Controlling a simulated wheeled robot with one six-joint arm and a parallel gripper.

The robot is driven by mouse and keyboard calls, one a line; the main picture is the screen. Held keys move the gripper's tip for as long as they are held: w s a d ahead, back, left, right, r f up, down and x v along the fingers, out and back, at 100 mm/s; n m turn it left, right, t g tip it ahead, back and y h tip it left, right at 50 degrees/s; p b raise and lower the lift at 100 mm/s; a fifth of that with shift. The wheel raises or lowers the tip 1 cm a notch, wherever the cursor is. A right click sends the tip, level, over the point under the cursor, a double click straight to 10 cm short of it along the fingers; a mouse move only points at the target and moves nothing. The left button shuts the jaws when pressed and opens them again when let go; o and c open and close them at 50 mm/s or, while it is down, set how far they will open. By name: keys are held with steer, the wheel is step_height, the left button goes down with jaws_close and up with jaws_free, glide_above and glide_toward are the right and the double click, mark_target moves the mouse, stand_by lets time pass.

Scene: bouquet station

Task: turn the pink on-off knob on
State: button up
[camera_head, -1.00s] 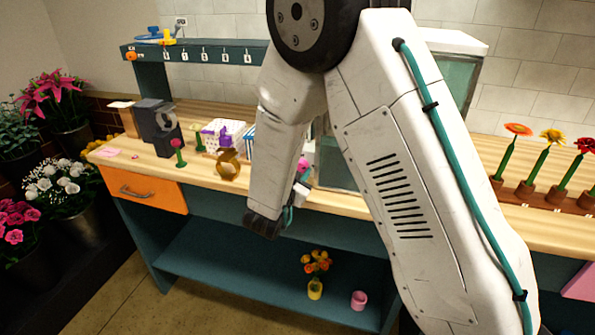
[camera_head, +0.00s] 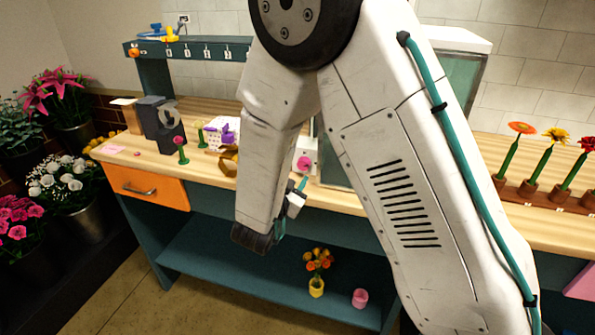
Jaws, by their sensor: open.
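The pink knob (camera_head: 304,163) sits on the front of a small white box (camera_head: 313,150) on the wooden counter, just right of my forearm. Part of the box is hidden behind my arm. My gripper (camera_head: 299,195) shows small, in front of the counter edge and a little below the knob in the picture. It appears apart from the knob, with nothing seen in it. Its fingers are open, though my wrist hides part of them. The knob's on or off mark is too small to read.
A gold vase (camera_head: 229,160), a purple-topped patterned box (camera_head: 217,133) and a pink flower in a green stand (camera_head: 181,150) are left of my arm. A glass-fronted cabinet (camera_head: 455,75) stands behind it. The lower shelf (camera_head: 215,255) holds a yellow vase and a pink cup.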

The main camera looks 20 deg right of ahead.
steer(key=v, duration=0.2)
steer(key=shift+s+a, duration=0.15)
steer(key=shift+a, duration=0.05)
